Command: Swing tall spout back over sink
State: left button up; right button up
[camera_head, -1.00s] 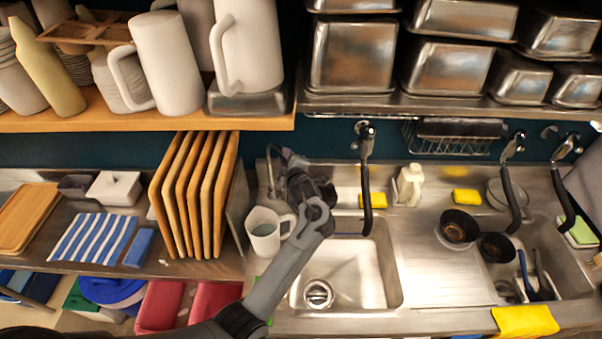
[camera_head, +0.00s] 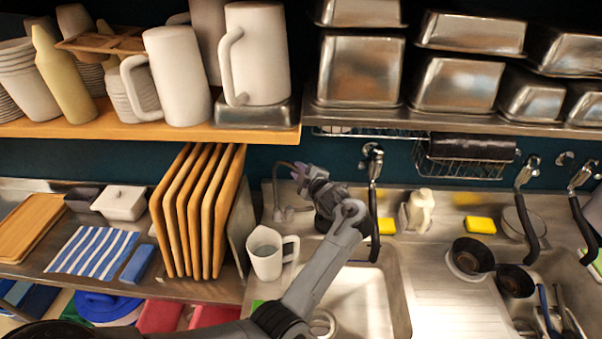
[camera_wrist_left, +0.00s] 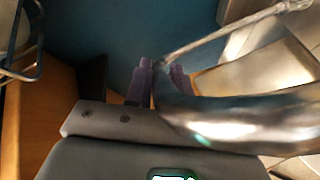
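The tall spout (camera_head: 276,185) is a thin grey gooseneck behind the white jug, at the back left of the sink (camera_head: 362,300). It rises from the counter and its top bends right toward my left gripper (camera_head: 303,172). In the left wrist view a large shiny curved tube (camera_wrist_left: 240,118), likely the spout, crosses close in front of the right finger. The purple fingers of my left gripper (camera_wrist_left: 160,78) show a narrow gap, and the tube's far end lies at it. Whether they grip the tube is unclear. My right gripper is not in view.
A white jug (camera_head: 266,258) stands just left of my left arm. Upright wooden boards (camera_head: 200,215) are further left. A black-handled faucet (camera_head: 374,205) and a yellow sponge (camera_head: 387,226) are to the right. A shelf (camera_head: 150,132) with large mugs hangs above.

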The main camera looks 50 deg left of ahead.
pick_arm(q)
jog(key=o, duration=0.3)
jog(key=shift+a, duration=0.1)
jog(key=b+v, duration=0.2)
jog(key=v, duration=0.9)
dwell(0.3)
